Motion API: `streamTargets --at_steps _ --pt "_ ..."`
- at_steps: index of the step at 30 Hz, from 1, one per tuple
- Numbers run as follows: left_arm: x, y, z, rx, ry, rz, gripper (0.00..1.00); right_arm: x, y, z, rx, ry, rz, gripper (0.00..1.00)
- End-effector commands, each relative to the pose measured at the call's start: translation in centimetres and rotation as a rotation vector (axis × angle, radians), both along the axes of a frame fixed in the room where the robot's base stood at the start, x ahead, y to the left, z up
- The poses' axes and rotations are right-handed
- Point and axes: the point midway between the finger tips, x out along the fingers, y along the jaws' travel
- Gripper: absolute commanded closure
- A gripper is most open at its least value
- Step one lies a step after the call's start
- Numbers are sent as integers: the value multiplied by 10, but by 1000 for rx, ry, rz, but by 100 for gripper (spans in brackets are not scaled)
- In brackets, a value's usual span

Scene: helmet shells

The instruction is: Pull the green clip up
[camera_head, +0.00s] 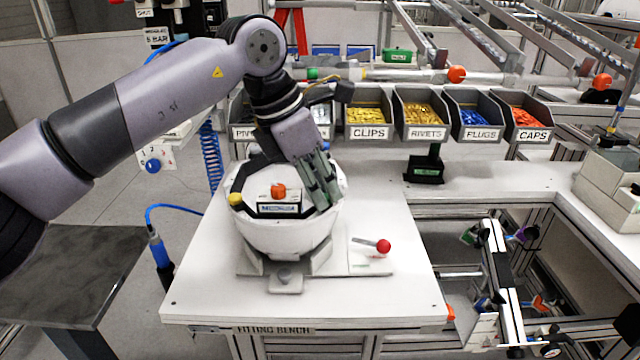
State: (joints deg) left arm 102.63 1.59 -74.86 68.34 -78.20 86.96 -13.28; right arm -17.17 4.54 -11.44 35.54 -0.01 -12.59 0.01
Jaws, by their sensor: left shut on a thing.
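A white helmet shell (285,238) sits in a grey holder on the fitting bench (210,285). An orange part (278,190) and a yellow part (235,199) show on its top and left rim. My left gripper (325,198) reaches down to the shell's right rim, its fingers shut there. The green clip cannot be made out clearly; the fingers cover the place where they grip. My right gripper is not in view.
Bins marked clips (369,115), rivets (421,114), plugs (474,116) and caps (524,116) line the back. A red-knobbed lever (383,246) stands right of the shell. A black stand (425,166) is behind. The bench's front right is clear.

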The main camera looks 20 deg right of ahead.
Motion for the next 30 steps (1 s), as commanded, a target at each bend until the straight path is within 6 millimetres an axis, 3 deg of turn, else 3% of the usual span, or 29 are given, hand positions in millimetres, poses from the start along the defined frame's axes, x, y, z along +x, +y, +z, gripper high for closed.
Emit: streamTargets --at_steps 4,20,25,30 --pt "0 0 0 0 0 0 100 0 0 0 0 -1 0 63" --pt "0 0 0 -1 0 0 100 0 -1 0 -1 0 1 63" --pt "0 0 14 -1 -1 -1 100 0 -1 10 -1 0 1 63" --pt "0 0 14 -3 -2 -1 100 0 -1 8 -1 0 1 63"
